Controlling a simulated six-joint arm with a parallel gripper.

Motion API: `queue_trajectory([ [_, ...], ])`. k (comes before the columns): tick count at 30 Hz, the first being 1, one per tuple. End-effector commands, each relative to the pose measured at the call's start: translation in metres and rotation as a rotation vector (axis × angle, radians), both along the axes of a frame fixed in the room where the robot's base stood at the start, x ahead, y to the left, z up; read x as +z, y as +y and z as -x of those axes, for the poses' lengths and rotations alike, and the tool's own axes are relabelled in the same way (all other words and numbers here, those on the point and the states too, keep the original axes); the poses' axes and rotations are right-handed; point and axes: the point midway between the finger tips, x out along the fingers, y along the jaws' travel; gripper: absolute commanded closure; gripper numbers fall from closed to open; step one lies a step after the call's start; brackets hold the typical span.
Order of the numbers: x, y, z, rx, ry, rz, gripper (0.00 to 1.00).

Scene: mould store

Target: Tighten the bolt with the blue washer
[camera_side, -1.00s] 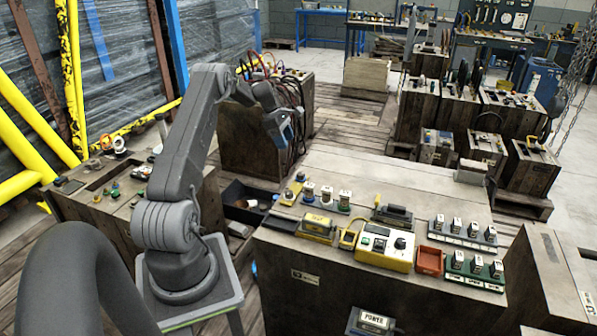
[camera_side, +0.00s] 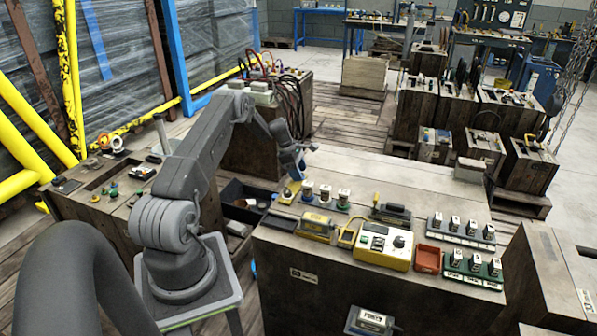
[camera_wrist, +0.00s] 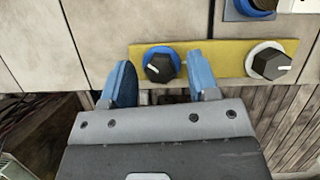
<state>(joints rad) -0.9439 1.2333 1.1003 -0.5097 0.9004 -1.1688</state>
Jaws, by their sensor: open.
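In the wrist view a dark hexagonal bolt (camera_wrist: 161,67) with a white mark sits in a blue washer (camera_wrist: 148,54) on a yellow plate (camera_wrist: 212,58). My gripper (camera_wrist: 161,76) is open, with one blue finger to each side of this bolt in the picture. I cannot tell whether the fingers are down to its height. A second dark bolt (camera_wrist: 270,63) with a white washer sits on the plate's right end. In the side view my gripper (camera_side: 301,164) is over the yellow plate (camera_side: 287,196) at the bench's left edge, partly hiding its bolts.
Another blue washer (camera_wrist: 262,4) shows at the wrist view's top edge, on a separate plate. In the side view, a row of bolts (camera_side: 326,193), a yellow control box (camera_side: 384,262), a red tray (camera_side: 428,260) and more bolt rows (camera_side: 462,228) stand nearby. The bench's back is largely clear.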

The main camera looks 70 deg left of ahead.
Motion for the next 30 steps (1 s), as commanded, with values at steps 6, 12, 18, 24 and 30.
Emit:
queue_trajectory([
  [6, -0.0016, -0.0004, -0.0008, -0.001, -0.001, -0.001, 0.45],
  [12, -0.0014, -0.0004, -0.0006, 0.0, 0.0, 0.0, 0.57],
  [18, -0.0014, -0.0004, -0.0004, 0.0, 0.0, 0.0, 0.76],
  [24, -0.0014, -0.0004, -0.0004, 0.0, 0.0, 0.0, 0.94],
  [30, -0.0016, -0.0003, -0.0004, -0.014, 0.0, 0.0, 0.94],
])
